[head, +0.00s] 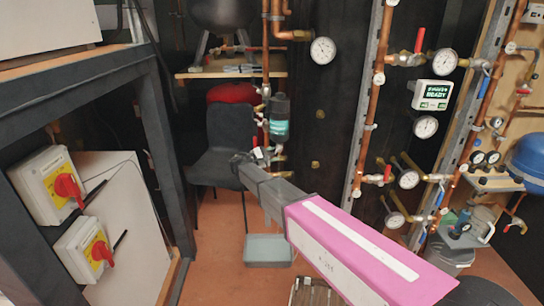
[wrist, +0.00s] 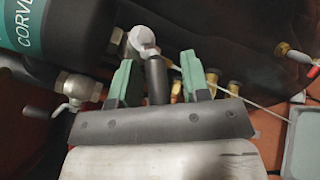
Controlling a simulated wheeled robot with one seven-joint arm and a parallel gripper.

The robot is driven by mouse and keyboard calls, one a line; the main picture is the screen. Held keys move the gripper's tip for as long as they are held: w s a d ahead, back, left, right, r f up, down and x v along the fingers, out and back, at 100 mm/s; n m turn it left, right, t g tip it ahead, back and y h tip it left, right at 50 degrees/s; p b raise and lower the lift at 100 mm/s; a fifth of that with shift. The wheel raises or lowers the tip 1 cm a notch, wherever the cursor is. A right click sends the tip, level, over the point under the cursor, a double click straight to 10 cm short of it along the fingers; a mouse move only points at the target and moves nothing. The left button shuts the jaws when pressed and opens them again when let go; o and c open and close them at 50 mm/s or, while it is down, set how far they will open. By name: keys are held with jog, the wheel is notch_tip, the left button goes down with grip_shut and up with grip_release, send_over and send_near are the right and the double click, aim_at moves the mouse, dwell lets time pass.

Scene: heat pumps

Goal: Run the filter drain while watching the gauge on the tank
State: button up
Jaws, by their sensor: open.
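The filter (head: 278,120) is a dark teal canister on the copper pipe at the middle back; it also fills the upper left of the wrist view (wrist: 60,28), with white lettering. A silver fitting with a small lever (wrist: 72,92) sits below it. My gripper (head: 240,158) is beside and just below the filter. In the wrist view its green fingers (wrist: 157,78) are open, with a black handle with a silver end (wrist: 157,80) showing between them; contact cannot be told. A blue tank (head: 530,160) shows at the right edge; I cannot make out a gauge on it.
A grey tray (head: 268,251) stands on the floor under the filter. A dark chair (head: 222,150) is behind. Several round gauges, such as one at the top (head: 322,50), sit on copper pipes. Red-switched boxes (head: 50,187) and a dark frame stand at left.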

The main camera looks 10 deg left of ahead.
jog(key=shift+c, duration=0.2)
grip_shut()
jog(key=shift+r, duration=0.1)
jog(key=shift+s+a+r+m+g+y, duration=0.1)
jog(key=shift+r+m+g+y, duration=0.15)
jog(key=shift+m+g+y, duration=0.3)
jog(key=shift+a+r+m+g+y, duration=0.1)
jog(key=shift+r+m+g+y, duration=0.2)
jog(key=shift+y, duration=0.35)
jog(key=shift+s+a+r+m+g+y, duration=0.1)
jog(key=shift+r+m+g+y, duration=0.15)
jog(key=shift+m+g+y, duration=0.25)
jog(key=shift+n, duration=0.25)
jog(key=shift+o, duration=0.2)
grip_release()
jog(key=shift+a, duration=0.1)
